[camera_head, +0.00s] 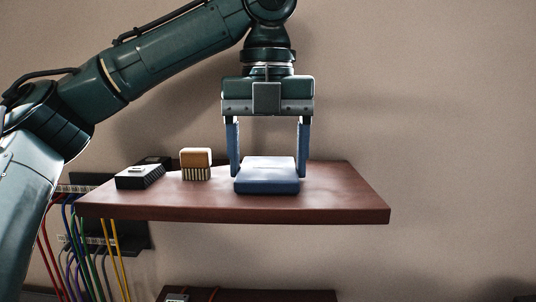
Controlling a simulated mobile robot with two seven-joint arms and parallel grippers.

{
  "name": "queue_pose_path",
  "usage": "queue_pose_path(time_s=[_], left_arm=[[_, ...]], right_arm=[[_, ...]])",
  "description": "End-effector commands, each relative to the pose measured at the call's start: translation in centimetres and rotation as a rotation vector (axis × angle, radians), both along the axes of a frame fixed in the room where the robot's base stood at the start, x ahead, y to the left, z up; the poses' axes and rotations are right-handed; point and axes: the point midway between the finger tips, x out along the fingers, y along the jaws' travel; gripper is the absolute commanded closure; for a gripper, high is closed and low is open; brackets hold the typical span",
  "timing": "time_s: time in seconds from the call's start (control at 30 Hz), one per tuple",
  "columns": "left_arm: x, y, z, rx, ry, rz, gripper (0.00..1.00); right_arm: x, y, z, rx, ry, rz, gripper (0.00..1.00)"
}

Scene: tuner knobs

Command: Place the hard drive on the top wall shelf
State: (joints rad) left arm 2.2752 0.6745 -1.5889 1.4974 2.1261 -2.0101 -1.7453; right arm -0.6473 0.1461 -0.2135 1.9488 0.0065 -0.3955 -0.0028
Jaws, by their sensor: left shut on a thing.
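A flat blue-grey box, which looks like the hard drive (267,184), is at the middle of the dark red-brown wooden wall shelf (345,195). My left gripper (267,171) points straight down over it, with one blue finger at each side, and is shut on it. The box lies level, at or just above the shelf surface; I cannot tell whether it touches. Its top and front face show. My right gripper is not in view.
A wooden-topped brush (196,165) and a grey-black box (139,177) stand on the shelf to the left. Coloured cables (85,245) hang below at the left. A lower shelf (260,296) shows at the bottom edge. The shelf's right end is clear.

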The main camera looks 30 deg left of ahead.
Motion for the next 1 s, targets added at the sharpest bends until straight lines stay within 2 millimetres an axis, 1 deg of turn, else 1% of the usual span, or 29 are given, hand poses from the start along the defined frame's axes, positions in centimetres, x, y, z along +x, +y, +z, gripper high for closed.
queue_pose_path(time_s=[0.17,0.3,0.33,0.6,0.87,1.0], left_arm=[[0.0,0.0,0.1,0.0,-0.001,0.0,0.61],[0.0,0.0,-0.3,-0.002,-0.001,-0.002,0.61],[0.0,0.0,-0.3,-0.001,0.0,-0.002,0.29],[0.0,0.0,-0.3,0.0,-0.001,-0.001,0.08],[0.0,0.0,-0.1,0.0,-0.002,0.0,0.08],[0.0,0.0,0.9,0.002,-0.004,0.001,0.08]], right_arm=[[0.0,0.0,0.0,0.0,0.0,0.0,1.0],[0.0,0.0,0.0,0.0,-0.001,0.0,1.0],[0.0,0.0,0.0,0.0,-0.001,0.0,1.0],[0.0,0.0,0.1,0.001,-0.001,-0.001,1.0],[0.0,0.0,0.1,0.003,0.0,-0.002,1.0],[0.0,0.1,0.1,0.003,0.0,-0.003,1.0]])
